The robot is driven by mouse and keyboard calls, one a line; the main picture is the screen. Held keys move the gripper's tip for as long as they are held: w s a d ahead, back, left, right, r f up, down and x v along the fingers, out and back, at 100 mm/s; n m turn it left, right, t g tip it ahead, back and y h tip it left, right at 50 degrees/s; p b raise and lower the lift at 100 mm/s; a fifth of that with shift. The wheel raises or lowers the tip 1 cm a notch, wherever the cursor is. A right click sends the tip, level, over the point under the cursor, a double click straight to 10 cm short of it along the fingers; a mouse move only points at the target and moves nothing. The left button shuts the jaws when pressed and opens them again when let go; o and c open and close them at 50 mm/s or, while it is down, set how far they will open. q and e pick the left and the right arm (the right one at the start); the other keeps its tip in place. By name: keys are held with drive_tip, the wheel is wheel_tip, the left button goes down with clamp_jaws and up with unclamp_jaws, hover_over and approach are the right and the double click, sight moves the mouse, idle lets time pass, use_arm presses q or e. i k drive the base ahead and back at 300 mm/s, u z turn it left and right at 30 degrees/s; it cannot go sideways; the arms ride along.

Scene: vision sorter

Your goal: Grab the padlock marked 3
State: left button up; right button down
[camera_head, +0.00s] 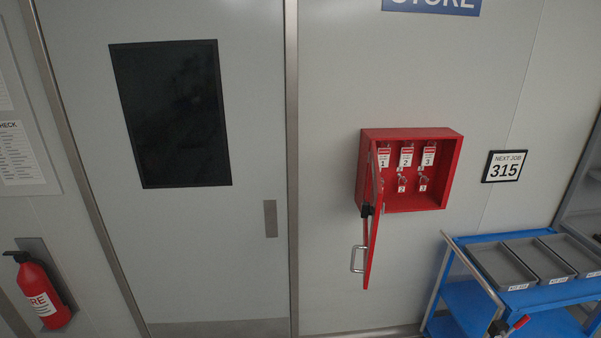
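The padlock marked 3 (428,156) hangs at the right end of a row inside an open red wall cabinet (453,170). It has a red and white label. The padlock marked 2 (406,157) hangs in the middle and the padlock marked 1 (383,158) at the left. Below them hang small tagged keys; the tags marked 2 (401,189) and 3 (422,187) show. The cabinet door (371,235) stands open towards me at the left side, with a metal handle (357,259). Neither of my grippers shows in the head view.
A blue cart (470,300) with several grey trays (503,266) stands at the lower right. A closed door (255,150) with a dark window is left of the cabinet. A fire extinguisher (40,292) is at the far left. A sign reading 315 (504,167) is right of the cabinet.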

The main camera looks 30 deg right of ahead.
sight(422, 187)
drive_tip(key=z, duration=1)
drive_tip(key=i, duration=1.2)
drive_tip(key=z, duration=0.75)
drive_tip(key=i, duration=0.7)
drive_tip(key=u, duration=0.75)
drive_tip(key=k, duration=0.65)
drive_tip(key=z, duration=0.9)
drive_tip(key=i, duration=0.45)
drive_tip(key=u, duration=0.05)
